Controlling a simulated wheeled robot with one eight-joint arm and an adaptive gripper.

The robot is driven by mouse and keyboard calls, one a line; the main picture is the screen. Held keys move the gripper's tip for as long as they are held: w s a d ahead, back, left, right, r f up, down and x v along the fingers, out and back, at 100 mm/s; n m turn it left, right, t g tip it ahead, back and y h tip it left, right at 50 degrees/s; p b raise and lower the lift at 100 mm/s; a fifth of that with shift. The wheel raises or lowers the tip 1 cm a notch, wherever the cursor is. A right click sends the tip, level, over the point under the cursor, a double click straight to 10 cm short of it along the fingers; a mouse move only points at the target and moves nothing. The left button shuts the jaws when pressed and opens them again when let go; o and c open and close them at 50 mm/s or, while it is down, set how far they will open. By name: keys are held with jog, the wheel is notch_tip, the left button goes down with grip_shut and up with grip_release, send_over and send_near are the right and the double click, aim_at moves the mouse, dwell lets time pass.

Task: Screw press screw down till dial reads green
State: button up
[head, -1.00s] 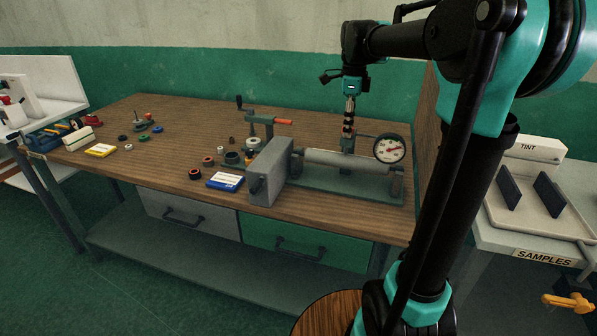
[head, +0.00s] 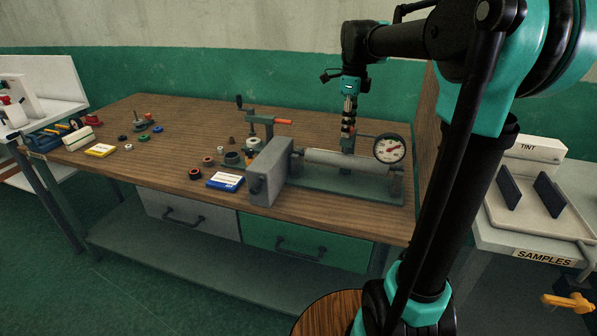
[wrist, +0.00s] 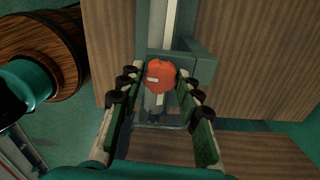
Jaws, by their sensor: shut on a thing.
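An orange knob (wrist: 160,76), which I take for the press screw's head, sits between the two dark-padded fingers of my gripper (wrist: 158,82) in the wrist view. My gripper is shut on it. A grey post and bracket (wrist: 196,64) show around and beyond the knob. In the head view my gripper (head: 348,128) points straight down behind the grey roller fixture; its fingertips and the knob are largely hidden there. The round dial (head: 389,149) stands at the fixture's right end, with a white face and a red needle. The reading is too small to tell.
The roller fixture (head: 330,188) stands at the bench's right front. A wooden panel rises at the right.

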jog(key=shift+m, duration=1.7)
jog(key=shift+m, duration=0.7)
jog(key=o, duration=0.8)
jog(key=shift+r, duration=3)
jog(key=shift+s, duration=0.1)
